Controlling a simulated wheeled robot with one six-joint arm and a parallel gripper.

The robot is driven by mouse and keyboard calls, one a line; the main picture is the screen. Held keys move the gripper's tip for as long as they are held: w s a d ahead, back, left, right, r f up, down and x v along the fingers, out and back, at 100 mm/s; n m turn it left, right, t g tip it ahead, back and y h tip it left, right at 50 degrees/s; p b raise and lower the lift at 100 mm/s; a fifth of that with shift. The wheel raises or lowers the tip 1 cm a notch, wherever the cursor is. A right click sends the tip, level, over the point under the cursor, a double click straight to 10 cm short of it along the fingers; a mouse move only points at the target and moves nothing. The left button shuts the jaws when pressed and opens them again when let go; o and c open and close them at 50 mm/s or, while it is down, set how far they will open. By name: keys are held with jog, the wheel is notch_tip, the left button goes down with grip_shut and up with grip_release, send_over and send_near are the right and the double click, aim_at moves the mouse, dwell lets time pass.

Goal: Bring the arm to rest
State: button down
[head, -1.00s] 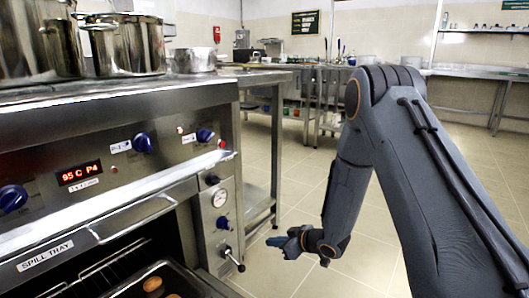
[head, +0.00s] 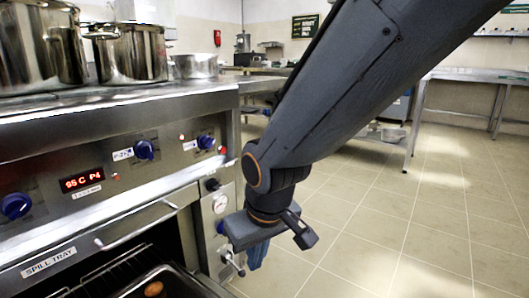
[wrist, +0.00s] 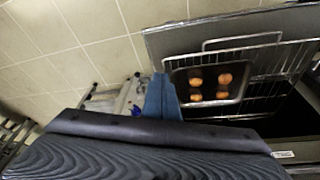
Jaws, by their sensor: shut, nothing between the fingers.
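My gripper (head: 257,252) hangs at the end of my bent arm in the head view, in front of the right end of the stove, over the tiled floor. Its blue fingers point down and are partly hidden behind the wrist. In the wrist view my gripper's blue fingers (wrist: 162,98) show together, with nothing between them. They are apart from the stove (head: 130,150) and hold nothing.
The oven is open, with a dark tray (wrist: 221,84) holding several round brown items on a wire rack (wrist: 267,62). Steel pots (head: 130,55) stand on the stove top. A steel table (head: 455,74) stands at the back right. The tiled floor (head: 400,220) at right is clear.

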jog(key=s+r+g, duration=0.2)
jog(key=s, duration=0.6)
jog(key=s+r+g, duration=0.1)
jog(key=s+r, duration=0.1)
jog(key=s, duration=0.6)
jog(key=d+r+m+p, duration=0.2)
jog(key=d+r+p, duration=0.5)
jog(key=p, duration=0.5)
jog(key=d+r+m+h+p, duration=0.1)
jog(key=d+r+m+p, duration=0.1)
jog(key=d+r+p, duration=0.5)
jog(key=d+r+m+p, duration=0.2)
jog(key=d+r+p, duration=0.5)
jog(key=r+p, duration=0.7)
jog(key=shift+w+r+m+h+p, duration=0.15)
jog(key=shift+m+h+p, duration=0.15)
jog(key=shift+p, duration=2.4)
